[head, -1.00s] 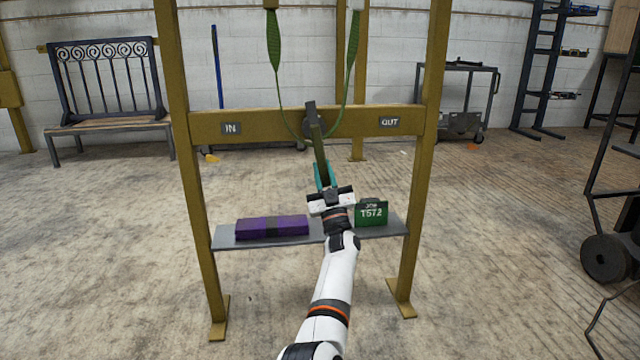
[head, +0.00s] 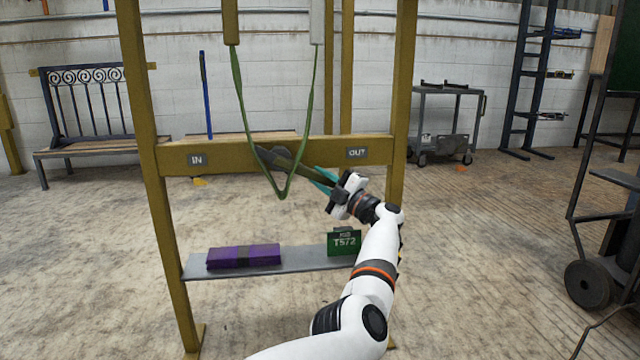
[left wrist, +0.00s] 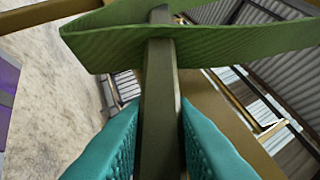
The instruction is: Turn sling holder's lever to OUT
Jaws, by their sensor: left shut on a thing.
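The lever (head: 296,167) is a dark bar on the pivot at the crossbeam of a yellow frame. It now slants down to the right, toward the OUT plate (head: 357,153); the IN plate (head: 197,160) is at the left. My left gripper (head: 324,179) is shut on the lever's lower end, below and left of the OUT plate. In the left wrist view the teal fingers flank the lever (left wrist: 160,110). The green sling (head: 283,192) hangs in a loop by the lever; in the wrist view it crosses the bar beyond the fingers. My right gripper does not show.
A shelf (head: 300,262) low on the yellow frame holds a purple folded bundle (head: 243,256) and a green sign (head: 344,242). The frame's right post (head: 402,90) stands just beyond my gripper. A bench is at the back left and a cart (head: 447,125) at the back right.

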